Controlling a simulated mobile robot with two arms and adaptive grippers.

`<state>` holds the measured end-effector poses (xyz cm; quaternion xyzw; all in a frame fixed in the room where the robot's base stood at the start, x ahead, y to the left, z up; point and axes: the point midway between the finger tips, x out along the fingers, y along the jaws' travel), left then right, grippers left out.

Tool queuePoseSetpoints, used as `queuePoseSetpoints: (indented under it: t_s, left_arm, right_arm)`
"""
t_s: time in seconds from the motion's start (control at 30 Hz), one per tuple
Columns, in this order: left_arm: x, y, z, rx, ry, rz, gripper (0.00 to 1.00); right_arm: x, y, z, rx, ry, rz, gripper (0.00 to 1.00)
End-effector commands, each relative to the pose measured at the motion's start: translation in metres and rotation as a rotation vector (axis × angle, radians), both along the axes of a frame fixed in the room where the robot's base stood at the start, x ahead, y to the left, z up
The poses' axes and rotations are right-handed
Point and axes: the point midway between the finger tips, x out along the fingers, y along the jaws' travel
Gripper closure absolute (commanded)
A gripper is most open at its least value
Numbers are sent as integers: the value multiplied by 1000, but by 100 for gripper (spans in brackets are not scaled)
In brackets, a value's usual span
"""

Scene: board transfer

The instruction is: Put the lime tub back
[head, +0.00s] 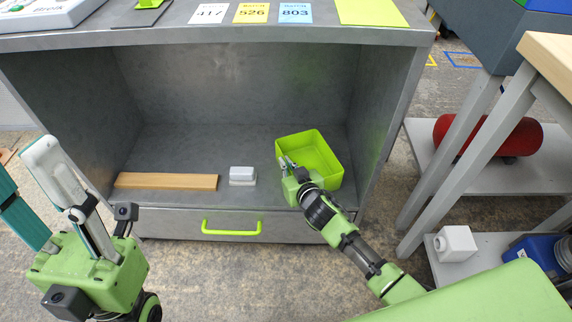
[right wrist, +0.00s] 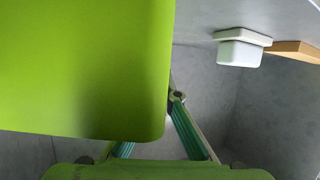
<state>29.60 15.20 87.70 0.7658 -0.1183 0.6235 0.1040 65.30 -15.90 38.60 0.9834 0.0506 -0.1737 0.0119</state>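The lime tub (head: 322,157) is an open, empty-looking bright green box at the right front of the grey cabinet's open shelf. My right gripper (head: 285,165) is at the tub's left wall, its fingers drawn together at the rim. In the right wrist view the tub (right wrist: 80,65) fills the left side and hides one finger; the other finger of the gripper (right wrist: 172,100) lies close along its edge. I cannot tell whether the tub touches the shelf floor. My left gripper (head: 22,165) is open and empty, left of the cabinet front.
A white lidded box (head: 242,176) and a wooden board (head: 166,181) lie on the shelf (head: 225,143) left of the tub. The cabinet's right side wall (head: 385,110) is close to the tub. A drawer with a lime handle (head: 231,229) is below. Number cards lie on top.

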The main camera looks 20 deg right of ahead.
Motion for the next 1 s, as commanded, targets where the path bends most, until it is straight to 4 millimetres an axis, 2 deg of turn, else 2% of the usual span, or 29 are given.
queuePoseSetpoints:
  t_s: [0.27, 0.3, 0.33, 0.77, 0.87, 1.0]
  left_arm:
    - [0, 0, -3, 1, 2, 0, 60]
    - [1, 0, -2, 1, 2, 0, 60]
    - [1, 0, -2, 1, 2, 0, 60]
    - [1, 0, 2, 1, 3, 0, 60]
    - [13, -3, 2, 18, 56, 4, 60]
    - [39, -9, 0, 56, 172, 11, 60]
  right_arm:
    - [0, 0, -3, 0, -1, 0, 100]
    - [0, 0, -3, 0, 1, -1, 88]
    - [0, 0, -3, 0, 1, -1, 80]
    - [-1, 0, 2, 0, 0, 0, 79]
    - [-9, -1, 4, 1, 2, 0, 79]
    - [-27, -2, 12, 1, 2, 0, 79]
